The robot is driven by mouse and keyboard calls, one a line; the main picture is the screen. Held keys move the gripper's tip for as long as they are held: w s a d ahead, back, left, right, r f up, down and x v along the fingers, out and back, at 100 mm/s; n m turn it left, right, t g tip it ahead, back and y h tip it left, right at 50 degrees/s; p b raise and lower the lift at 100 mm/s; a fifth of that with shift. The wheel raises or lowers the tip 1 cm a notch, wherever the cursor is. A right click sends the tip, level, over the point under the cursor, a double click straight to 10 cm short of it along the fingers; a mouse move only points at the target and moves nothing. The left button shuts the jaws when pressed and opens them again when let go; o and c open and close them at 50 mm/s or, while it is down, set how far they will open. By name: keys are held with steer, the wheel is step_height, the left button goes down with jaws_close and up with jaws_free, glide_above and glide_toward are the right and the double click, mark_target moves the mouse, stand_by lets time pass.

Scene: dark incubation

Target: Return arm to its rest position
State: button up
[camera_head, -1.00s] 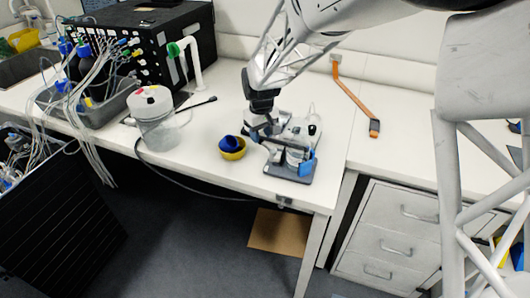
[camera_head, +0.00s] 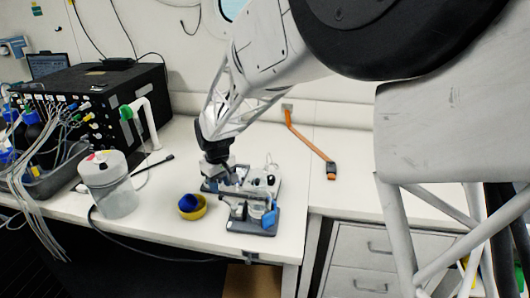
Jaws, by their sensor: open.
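My arm reaches down from the upper right in the head view. My gripper (camera_head: 228,184) is at its lower end, above or beside a small grey device (camera_head: 252,222) with a blue part on the white bench. The gripper looks small and partly merges with the device behind it; its jaws are open. I cannot tell whether it touches the device. I see nothing held in it.
A yellow ring-like cup with a blue piece (camera_head: 190,206) sits left of the device. A white-lidded clear jar (camera_head: 108,186), a black box (camera_head: 95,95) and tubing stand further left. An orange strap (camera_head: 312,146) lies right. Drawers (camera_head: 375,258) are below.

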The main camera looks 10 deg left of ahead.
steer(key=w+d+r+m+t, duration=0.1)
steer(key=w+d+r, duration=0.15)
steer(key=d, duration=0.45)
steer(key=w+d+r+m+t, duration=0.1)
steer(key=d+r+m, duration=0.15)
steer(key=d, duration=0.45)
steer(key=s+d+r+m, duration=0.1)
steer(key=s+d+r, duration=0.2)
steer(key=d, duration=0.3)
steer(key=s+d+r+m, duration=0.1)
steer(key=s+d+r, duration=0.2)
steer(key=d, duration=0.3)
steer(key=s+d+r+m, duration=0.1)
steer(key=s+d+m, duration=0.1)
steer(key=s+d, duration=0.7)
steer(key=s+d+r+m, duration=0.1)
steer(key=s+d+m, duration=0.2)
steer(key=s+d, duration=0.7)
steer(key=shift+s+d+r+t, duration=0.2)
steer(key=shift+s+d+t, duration=0.1)
steer(key=shift+s, duration=3.95)
steer(key=shift+m, duration=0.25)
